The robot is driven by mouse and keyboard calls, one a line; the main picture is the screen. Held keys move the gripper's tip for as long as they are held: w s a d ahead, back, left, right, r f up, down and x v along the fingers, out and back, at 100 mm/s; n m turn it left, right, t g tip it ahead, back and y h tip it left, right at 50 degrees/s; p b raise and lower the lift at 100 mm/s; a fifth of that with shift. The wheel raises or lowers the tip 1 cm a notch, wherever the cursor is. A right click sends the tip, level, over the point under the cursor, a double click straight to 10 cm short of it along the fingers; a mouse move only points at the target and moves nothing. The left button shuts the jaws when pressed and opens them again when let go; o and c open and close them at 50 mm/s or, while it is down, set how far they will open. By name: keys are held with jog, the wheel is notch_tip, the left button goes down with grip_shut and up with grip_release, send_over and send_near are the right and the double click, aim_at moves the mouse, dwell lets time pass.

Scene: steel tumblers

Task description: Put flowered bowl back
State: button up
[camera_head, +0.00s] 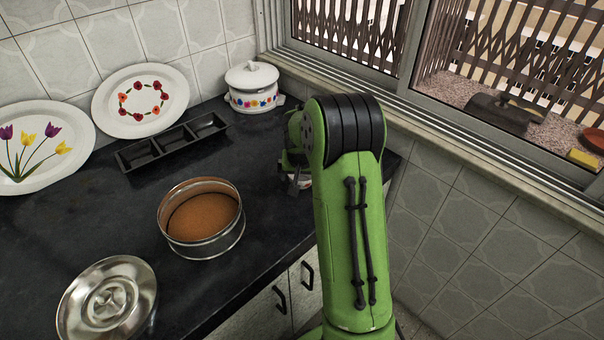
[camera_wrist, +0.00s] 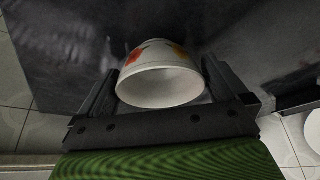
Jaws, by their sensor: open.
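The flowered bowl (camera_wrist: 162,88) is white with orange and yellow flowers and shows in the wrist view on the dark countertop. Its rim faces my gripper's palm. My gripper (camera_wrist: 160,70) is open, with one finger on each side of the bowl. I cannot tell whether either finger touches it. In the head view, my green arm covers most of the bowl. Only a small pale part of the bowl (camera_head: 301,182) shows beside the gripper, near the counter's right edge.
A lidded white flowered pot (camera_head: 252,88) stands in the back corner. A black compartment tray (camera_head: 172,143), two flowered plates (camera_head: 141,101), a round tin (camera_head: 202,219) and a steel lid (camera_head: 106,300) are to the left. The window wall (camera_head: 470,130) is to the right.

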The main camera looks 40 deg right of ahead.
jog(key=p+v, duration=0.3)
jog(key=v, duration=0.9)
jog(key=s+a+r+n+t, duration=0.1)
jog(key=s+a+r+n, duration=0.2)
jog(key=s+a+r, duration=0.6)
jog(key=s+a+n+y, duration=0.1)
jog(key=s+a+n, duration=0.1)
jog(key=s+a, duration=0.3)
jog(key=s+a+n+t+y, duration=0.1)
jog(key=s+a, duration=0.4)
jog(key=s, duration=0.5)
jog(key=shift+n+y, duration=0.4)
jog(key=shift+n, duration=0.3)
jog(key=shift+a, duration=0.1)
notch_tip(320, 180, up, 8)
jog(key=p, duration=0.8)
